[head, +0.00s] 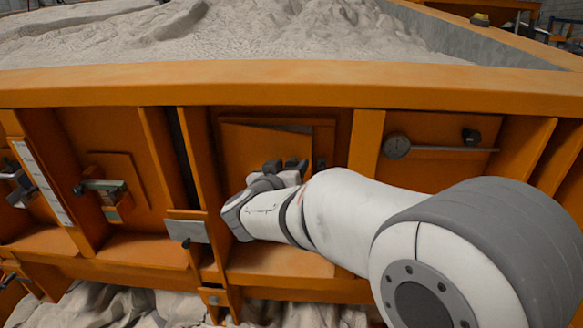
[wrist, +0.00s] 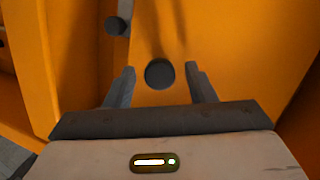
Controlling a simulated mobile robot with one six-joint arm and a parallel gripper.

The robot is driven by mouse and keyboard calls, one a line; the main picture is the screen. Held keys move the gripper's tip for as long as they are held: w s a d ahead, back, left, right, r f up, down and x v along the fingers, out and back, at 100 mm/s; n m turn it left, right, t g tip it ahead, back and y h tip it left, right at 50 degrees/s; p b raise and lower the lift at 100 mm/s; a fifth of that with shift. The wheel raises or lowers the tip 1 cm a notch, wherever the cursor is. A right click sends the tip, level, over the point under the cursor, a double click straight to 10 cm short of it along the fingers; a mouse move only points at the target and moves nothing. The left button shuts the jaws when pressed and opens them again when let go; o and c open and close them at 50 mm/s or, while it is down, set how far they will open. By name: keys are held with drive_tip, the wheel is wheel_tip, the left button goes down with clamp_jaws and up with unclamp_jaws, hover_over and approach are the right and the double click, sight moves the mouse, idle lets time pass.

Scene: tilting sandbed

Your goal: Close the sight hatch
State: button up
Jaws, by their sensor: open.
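The sight hatch appears to be the orange panel (head: 250,137) in the middle bay of the sandbed's front wall. It looks tilted against its frame, with a grey gap along its top edge, so it appears ajar. My gripper (head: 285,165) is in front of this panel and hides its lower part. In the wrist view, the orange panel (wrist: 165,40) carries a dark round knob (wrist: 159,74). My gripper (wrist: 157,84) is open, with one finger on each side of the knob. I cannot tell whether either finger touches it.
A second dark knob (wrist: 115,26) on a grey bar is at upper left in the wrist view. A grey latch plate (head: 188,229) and orange ribs stand left of my arm. Sand fills the bed above.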

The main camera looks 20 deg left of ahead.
drive_tip(key=shift+c, duration=0.2)
clamp_jaws()
idle(0.3)
